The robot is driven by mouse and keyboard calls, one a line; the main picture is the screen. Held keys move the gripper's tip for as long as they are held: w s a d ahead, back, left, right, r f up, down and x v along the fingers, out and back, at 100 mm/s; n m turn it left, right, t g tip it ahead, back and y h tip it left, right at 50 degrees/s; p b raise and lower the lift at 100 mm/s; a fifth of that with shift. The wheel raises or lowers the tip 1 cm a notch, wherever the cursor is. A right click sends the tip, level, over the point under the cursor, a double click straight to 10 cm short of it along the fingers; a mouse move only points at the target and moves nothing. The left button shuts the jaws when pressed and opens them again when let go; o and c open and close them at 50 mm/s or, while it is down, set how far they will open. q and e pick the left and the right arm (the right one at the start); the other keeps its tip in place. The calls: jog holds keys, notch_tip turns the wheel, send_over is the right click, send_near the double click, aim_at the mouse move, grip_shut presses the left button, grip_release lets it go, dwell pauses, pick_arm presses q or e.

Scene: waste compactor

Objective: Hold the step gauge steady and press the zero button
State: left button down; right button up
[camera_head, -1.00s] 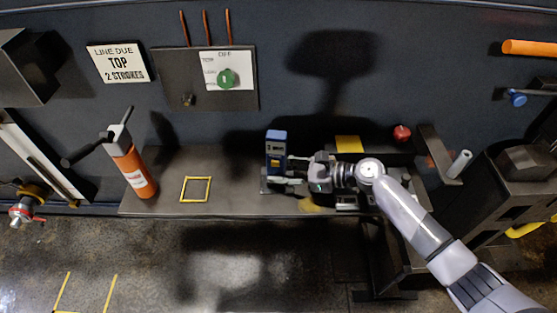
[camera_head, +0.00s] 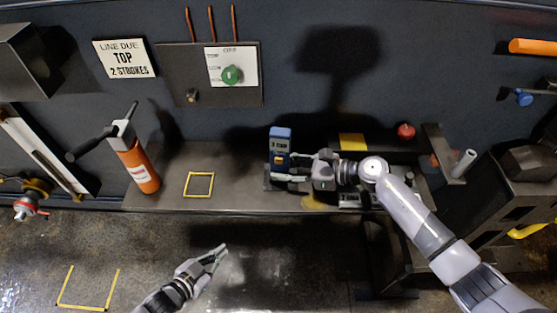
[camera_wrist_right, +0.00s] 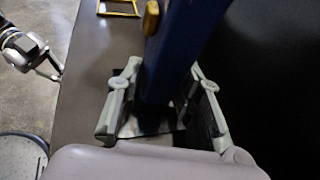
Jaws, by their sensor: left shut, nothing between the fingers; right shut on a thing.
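The step gauge (camera_head: 280,142) is a small upright blue block with a dark face and a yellow patch, standing on a dark base on the bench. My right gripper (camera_head: 290,170) reaches it from the right and is shut on its lower part. In the right wrist view the blue gauge (camera_wrist_right: 182,50) stands between the two fingers of my right gripper (camera_wrist_right: 160,105). The zero button cannot be clearly told apart at this size. My left gripper (camera_head: 219,254) is shut and empty, over the floor in front of the bench, apart from the gauge.
The bench (camera_head: 235,180) is clear between the gauge and a yellow square outline (camera_head: 199,184). An orange cylinder with a handle (camera_head: 139,170) stands at the bench's left end. A red knob (camera_head: 406,131) and a light tube (camera_head: 463,163) are to the right.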

aim_at(279, 161)
pick_arm(q)
jog(key=d+r+m+h, duration=0.4)
jog(key=d+r, duration=0.3)
jog(key=r, duration=0.7)
jog(key=d+r+m+t+h, duration=0.1)
jog(key=d+r+m+h, duration=0.3)
jog(key=r, duration=1)
jog(key=d+m, duration=0.1)
jog(key=d, duration=0.2)
jog(key=shift+d+m+h, duration=0.4)
jog(key=shift+w, duration=0.2)
jog(key=w+d, duration=0.1)
jog(key=w, duration=0.7)
jog(key=shift+w+f, duration=0.3)
jog(key=shift+w+d, duration=0.15)
jog(key=shift+w, duration=0.3)
